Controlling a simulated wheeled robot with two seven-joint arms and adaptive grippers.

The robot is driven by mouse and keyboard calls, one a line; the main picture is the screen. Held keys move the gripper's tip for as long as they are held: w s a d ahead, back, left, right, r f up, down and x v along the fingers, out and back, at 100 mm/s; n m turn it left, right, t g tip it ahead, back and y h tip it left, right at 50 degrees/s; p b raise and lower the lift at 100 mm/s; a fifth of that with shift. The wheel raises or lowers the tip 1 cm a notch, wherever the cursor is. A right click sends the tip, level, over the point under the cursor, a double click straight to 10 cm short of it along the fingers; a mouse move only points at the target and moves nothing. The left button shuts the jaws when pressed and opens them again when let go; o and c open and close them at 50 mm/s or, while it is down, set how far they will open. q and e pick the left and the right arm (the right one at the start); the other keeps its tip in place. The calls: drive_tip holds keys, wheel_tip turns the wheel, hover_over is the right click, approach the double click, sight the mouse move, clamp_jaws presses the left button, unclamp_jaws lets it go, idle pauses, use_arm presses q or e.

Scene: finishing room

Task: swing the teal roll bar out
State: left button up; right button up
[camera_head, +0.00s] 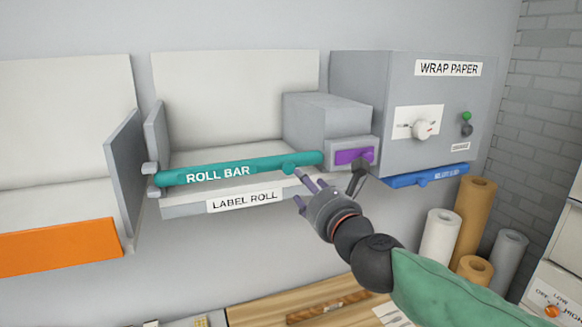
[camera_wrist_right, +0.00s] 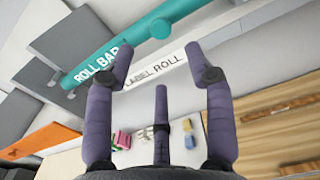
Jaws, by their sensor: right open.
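The teal roll bar (camera_head: 238,168) runs across the front of the label roll holder (camera_head: 180,209), level or nearly so. Its left end is at a grey pivot, and a round teal knob (camera_head: 288,169) stands out near its right end. My right gripper (camera_head: 315,184) is open and empty, just below and right of the knob. In the right wrist view the bar (camera_wrist_right: 128,45) and knob (camera_wrist_right: 159,28) lie beyond the spread purple fingers (camera_wrist_right: 160,75), with no finger closed around them. My left gripper is not in view.
A grey wrap paper box (camera_head: 390,85) with a dial and a blue bar (camera_head: 425,177) stands at the right. A purple block (camera_head: 353,156) sits beside the bar's right end. An orange panel (camera_head: 60,247) is at the left. Paper rolls (camera_head: 440,238) stand lower right.

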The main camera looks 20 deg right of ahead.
sight(290, 170)
drive_tip(key=w, duration=1)
drive_tip(key=shift+w+a+f, duration=0.15)
drive_tip(key=shift+a, duration=0.25)
clamp_jaws()
